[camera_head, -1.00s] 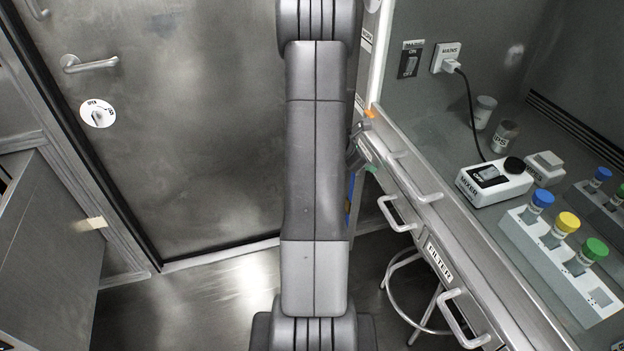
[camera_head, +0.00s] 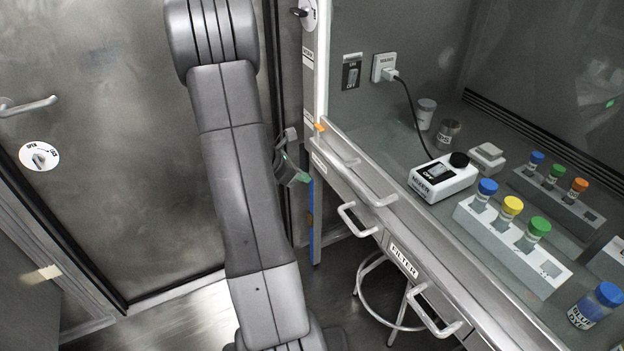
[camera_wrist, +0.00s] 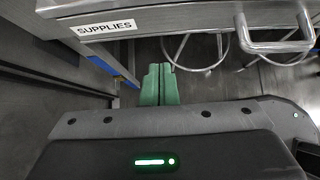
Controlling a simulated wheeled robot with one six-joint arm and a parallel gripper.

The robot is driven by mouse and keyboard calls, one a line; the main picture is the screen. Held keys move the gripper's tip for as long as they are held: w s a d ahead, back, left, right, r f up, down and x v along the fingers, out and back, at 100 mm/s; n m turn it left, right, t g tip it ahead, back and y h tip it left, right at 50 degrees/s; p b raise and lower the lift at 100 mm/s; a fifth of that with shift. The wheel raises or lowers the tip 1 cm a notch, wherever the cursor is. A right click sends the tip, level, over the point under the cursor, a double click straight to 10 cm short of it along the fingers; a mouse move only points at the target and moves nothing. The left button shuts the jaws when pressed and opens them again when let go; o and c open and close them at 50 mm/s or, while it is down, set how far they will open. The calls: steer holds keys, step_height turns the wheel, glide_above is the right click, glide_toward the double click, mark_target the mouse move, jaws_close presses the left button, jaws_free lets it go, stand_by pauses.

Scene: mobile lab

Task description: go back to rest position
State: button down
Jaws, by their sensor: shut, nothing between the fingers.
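My gripper (camera_wrist: 160,84) shows in the wrist view with its two green fingertips together and nothing between them. It hangs in front of the bench, beside and below a drawer front labelled SUPPLIES (camera_wrist: 103,28). In the head view my arm stands across the left middle, tilted, and hides part of the metal door (camera_head: 110,120). A green part of my gripper (camera_head: 297,179) shows just right of the arm, left of the bench's front edge.
The bench (camera_head: 470,268) at right carries a mixer (camera_head: 443,177), a white rack (camera_head: 512,236) with capped vials, and a blue-capped bottle (camera_head: 596,305). Drawer handles (camera_head: 358,219) stick out from its front. A stool (camera_head: 383,290) stands below. Some floor is open at bottom left.

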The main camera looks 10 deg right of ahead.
steer(key=v, duration=0.5)
steer(key=shift+a+r, duration=0.1)
steer(key=shift+a, duration=0.05)
glide_toward(332, 182)
steer(key=x, duration=0.2)
steer(key=b+x, duration=0.1)
steer(key=x, duration=0.1)
steer(key=shift+f, duration=0.5)
steer(key=shift+w+d, duration=0.2)
steer(key=shift+d, duration=0.4)
